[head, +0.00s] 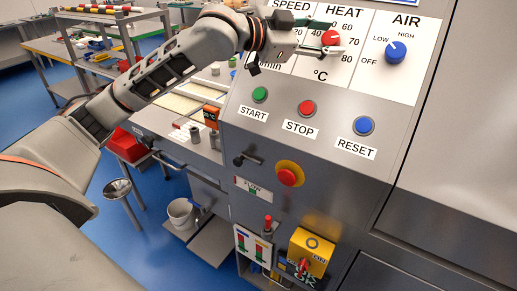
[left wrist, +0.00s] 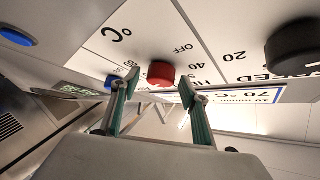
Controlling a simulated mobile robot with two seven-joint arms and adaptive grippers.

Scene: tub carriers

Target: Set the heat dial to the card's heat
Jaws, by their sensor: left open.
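The red heat dial (head: 331,38) is on the machine's front panel under the word HEAT. It also shows in the left wrist view (left wrist: 161,74). Its scale shows 60, 70 and 80 on the right side in the head view; I cannot read its pointer surely. The card (left wrist: 268,95) in the left wrist view reads 70 °C, partly cut off by the panel. My left gripper (left wrist: 159,88) is open, its fingers apart on either side of the dial, with the tips close to it. I cannot tell whether they touch it. My right gripper is not in view.
The black speed dial (left wrist: 296,46) and the blue air dial (head: 396,51) flank the heat dial. Below are the green start (head: 260,94), red stop (head: 306,107) and blue reset (head: 364,125) buttons. A red emergency knob (head: 288,177) sticks out lower down.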

